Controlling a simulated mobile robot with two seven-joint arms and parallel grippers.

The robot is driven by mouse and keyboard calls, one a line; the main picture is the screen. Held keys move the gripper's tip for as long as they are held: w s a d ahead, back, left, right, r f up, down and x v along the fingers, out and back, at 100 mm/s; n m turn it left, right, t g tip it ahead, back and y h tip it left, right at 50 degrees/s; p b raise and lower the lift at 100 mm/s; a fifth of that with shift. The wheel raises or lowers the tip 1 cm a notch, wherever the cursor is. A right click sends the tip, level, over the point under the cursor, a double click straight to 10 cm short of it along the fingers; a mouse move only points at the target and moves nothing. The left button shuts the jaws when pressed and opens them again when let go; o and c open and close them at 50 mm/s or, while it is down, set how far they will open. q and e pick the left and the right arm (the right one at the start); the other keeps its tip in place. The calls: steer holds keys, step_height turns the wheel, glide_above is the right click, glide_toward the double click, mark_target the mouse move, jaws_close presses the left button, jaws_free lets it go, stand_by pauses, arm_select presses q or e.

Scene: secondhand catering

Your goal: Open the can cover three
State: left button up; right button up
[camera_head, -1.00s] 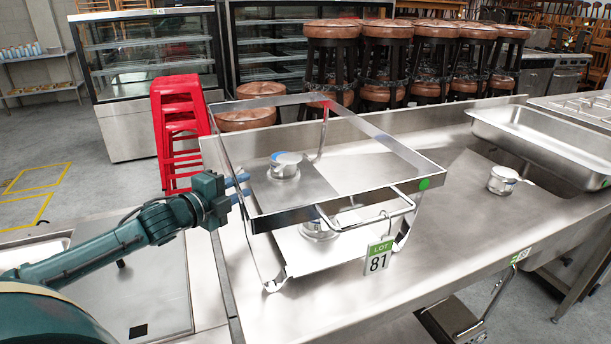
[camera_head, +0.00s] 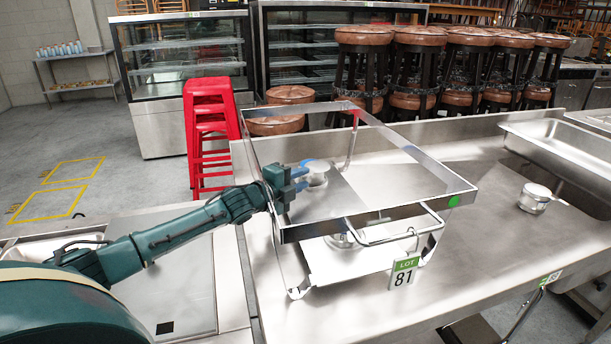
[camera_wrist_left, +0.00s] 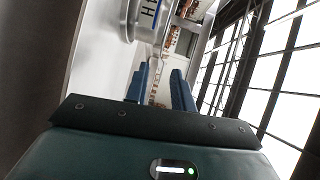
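A metal stand (camera_head: 455,190) with an open rectangular top frame stands on the steel table. A silver can (camera_head: 316,174) shows through the frame towards the back; another can (camera_head: 342,240) is partly hidden behind the front rim. A third can (camera_head: 535,198) stands on the table to the right. I cannot tell which is number three. My left gripper (camera_head: 302,178) overlaps the frame's left side, its blue fingers close to the back can. In the left wrist view the fingers (camera_wrist_left: 161,88) are apart with nothing between them; a blue-labelled can (camera_wrist_left: 135,18) is ahead and left.
A lot 81 tag (camera_head: 404,271) hangs at the stand's front. A steel basin (camera_head: 570,145) is at the right. Red stacked stools (camera_head: 212,130) and brown stools (camera_head: 395,38) are behind the table. The table right of the stand is mostly clear.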

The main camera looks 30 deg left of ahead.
mark_target(316, 169)
arm_select(q)
steer(key=shift+w+d+f, duration=0.15)
steer(key=shift+w, duration=1)
jaws_close()
stand_by(0.7)
